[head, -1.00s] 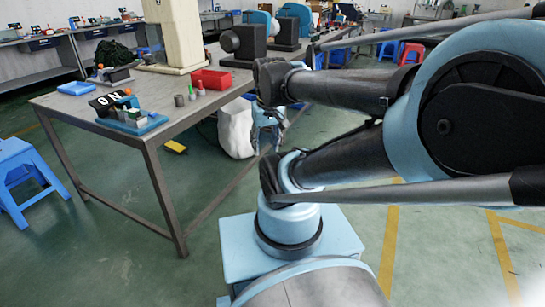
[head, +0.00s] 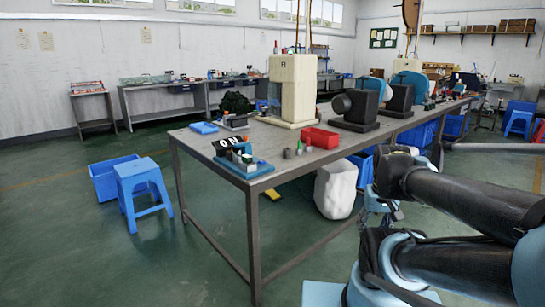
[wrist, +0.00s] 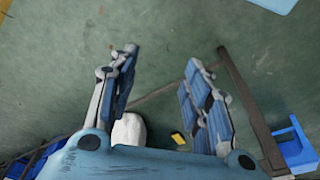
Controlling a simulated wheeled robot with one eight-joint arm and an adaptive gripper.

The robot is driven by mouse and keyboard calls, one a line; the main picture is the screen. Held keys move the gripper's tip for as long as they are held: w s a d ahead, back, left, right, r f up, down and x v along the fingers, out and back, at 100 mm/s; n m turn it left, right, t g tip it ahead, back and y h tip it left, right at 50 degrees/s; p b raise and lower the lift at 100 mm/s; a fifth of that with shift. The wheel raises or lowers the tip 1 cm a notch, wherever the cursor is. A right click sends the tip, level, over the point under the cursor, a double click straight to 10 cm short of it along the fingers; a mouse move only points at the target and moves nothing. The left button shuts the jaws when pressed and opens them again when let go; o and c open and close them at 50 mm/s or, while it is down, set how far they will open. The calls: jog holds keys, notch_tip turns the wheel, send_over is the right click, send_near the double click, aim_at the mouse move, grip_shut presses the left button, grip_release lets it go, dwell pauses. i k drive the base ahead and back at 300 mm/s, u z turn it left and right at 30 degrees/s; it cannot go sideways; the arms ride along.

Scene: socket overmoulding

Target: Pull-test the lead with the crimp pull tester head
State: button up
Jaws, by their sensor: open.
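A small tester (head: 244,165) with a blue base and a black display sits on the near left corner of the metal table. The display seems to read "0 N". Small green, grey and orange parts stand on its base; I cannot tell which is the pull head. A black heap (head: 236,103), possibly cable, lies farther back. I cannot make out a separate lead. My gripper (wrist: 161,57) is open and empty over the floor in the wrist view. In the head view my gripper (head: 383,208) hangs beyond the table's right edge, apart from the tester, partly hidden by my arm.
The metal table (head: 215,185) also carries a red bin (head: 319,138), a cream machine (head: 292,90), dark machines and small bottles. A white sack (head: 336,190) stands below. A blue stool (head: 145,190) and blue crate (head: 114,177) stand left. The front floor is clear.

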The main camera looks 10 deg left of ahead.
aim_at(246, 145)
jog(key=z, duration=0.05)
jog(key=k, duration=0.6)
jog(key=u, duration=0.5)
jog(key=i, duration=1.45)
jog(key=u, duration=0.05)
